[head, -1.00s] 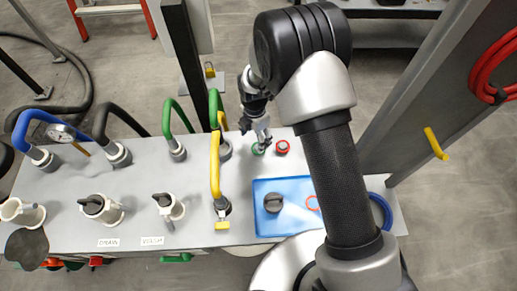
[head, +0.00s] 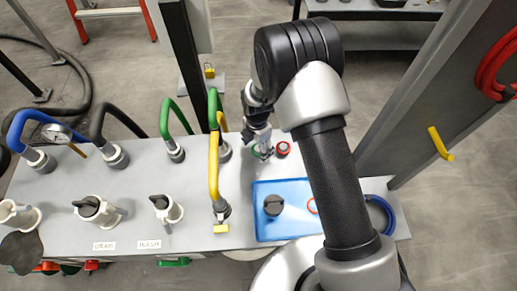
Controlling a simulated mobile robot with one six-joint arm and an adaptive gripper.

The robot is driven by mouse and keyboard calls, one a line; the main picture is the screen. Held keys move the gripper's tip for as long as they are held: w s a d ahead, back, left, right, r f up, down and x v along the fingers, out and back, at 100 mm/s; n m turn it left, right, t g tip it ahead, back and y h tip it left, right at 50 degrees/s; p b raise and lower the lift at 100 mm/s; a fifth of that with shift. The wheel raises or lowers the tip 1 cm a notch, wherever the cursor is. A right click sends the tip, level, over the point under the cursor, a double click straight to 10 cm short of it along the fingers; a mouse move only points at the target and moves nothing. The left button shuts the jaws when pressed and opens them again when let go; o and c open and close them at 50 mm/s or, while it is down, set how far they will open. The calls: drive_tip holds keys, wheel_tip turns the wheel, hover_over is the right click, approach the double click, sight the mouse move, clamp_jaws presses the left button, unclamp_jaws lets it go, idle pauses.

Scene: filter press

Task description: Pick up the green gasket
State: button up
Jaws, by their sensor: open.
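The green gasket (head: 255,150) lies on the grey bench top, just left of a small red ring. Most of it is hidden by my gripper, and only a bit of green shows at its left. My gripper (head: 263,154) points down with its fingers open, right at the gasket. I cannot tell whether the fingers touch the gasket or the bench.
The red ring (head: 283,149) sits close to the right of my fingers. A yellow handle (head: 214,165) and green hoses (head: 173,115) rise to the left. A grey post (head: 430,110) stands right.

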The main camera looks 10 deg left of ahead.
drive_tip(key=shift+f, duration=0.2)
drive_tip(key=shift+c, duration=0.2)
drive_tip(key=c, duration=0.7)
